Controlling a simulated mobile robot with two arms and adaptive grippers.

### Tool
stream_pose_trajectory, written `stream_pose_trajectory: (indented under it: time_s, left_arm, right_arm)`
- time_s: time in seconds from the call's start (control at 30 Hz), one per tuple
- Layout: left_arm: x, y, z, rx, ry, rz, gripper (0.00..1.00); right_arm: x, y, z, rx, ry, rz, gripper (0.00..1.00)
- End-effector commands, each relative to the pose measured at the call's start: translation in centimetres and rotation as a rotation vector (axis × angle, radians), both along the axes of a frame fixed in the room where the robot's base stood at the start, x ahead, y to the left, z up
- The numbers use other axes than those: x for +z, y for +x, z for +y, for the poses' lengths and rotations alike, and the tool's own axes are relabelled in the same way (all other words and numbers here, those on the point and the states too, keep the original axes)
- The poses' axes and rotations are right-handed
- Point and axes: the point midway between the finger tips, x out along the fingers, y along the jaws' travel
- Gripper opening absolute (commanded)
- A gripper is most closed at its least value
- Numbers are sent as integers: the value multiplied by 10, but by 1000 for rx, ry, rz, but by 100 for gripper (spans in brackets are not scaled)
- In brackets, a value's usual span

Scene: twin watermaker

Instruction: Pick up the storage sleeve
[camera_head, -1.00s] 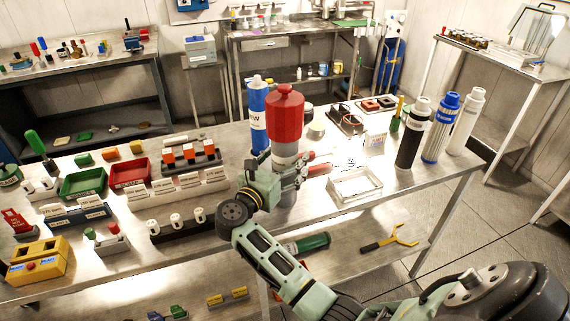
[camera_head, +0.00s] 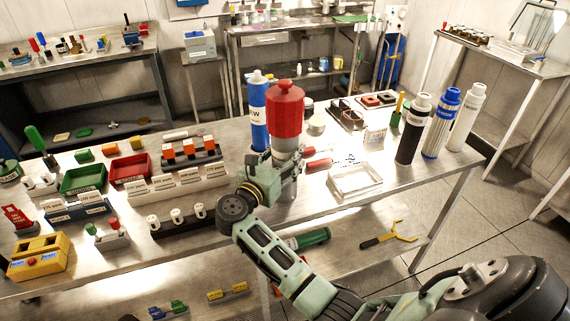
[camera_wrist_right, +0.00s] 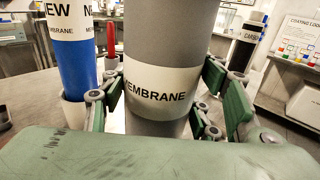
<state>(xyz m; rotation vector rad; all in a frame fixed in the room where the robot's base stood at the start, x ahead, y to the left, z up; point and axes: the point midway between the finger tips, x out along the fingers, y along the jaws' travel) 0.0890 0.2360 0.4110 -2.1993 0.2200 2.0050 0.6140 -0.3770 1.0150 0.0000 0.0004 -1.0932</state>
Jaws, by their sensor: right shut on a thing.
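The storage sleeve appears to be the upright grey cylinder with a white band reading MEMBRANE (camera_wrist_right: 155,92) and a red knobbed top (camera_head: 284,112). My right gripper (camera_head: 284,168) is around its grey body below the red part. In the right wrist view, the green finger links (camera_wrist_right: 172,105) are on both sides of the cylinder, shut on it. The cylinder's lower end is largely hidden by the gripper, so I cannot tell whether it touches the table. My left gripper is not in view.
A blue NEW MEMBRANE cylinder (camera_head: 259,115) stands close to the left. A clear tray (camera_head: 355,181) lies to the right. Black (camera_head: 413,132), blue (camera_head: 441,125) and white (camera_head: 467,118) bottles stand at the table's right end. Racks and bins fill the left.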

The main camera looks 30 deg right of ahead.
Motion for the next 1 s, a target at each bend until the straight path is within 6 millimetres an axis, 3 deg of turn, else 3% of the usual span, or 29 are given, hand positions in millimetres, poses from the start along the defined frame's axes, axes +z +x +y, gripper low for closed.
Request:
stream_pose_trajectory:
  time_s: [0.13,0.57,0.9,1.0]
  left_arm:
    - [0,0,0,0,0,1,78]
    - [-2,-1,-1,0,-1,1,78]
    - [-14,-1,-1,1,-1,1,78]
    - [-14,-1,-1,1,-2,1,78]
  right_arm:
    - [0,0,0,1,0,0,0]
    - [5,0,0,0,0,-4,0]
    - [40,0,1,0,2,-9,0]
    - [46,-9,-5,0,1,-4,0]
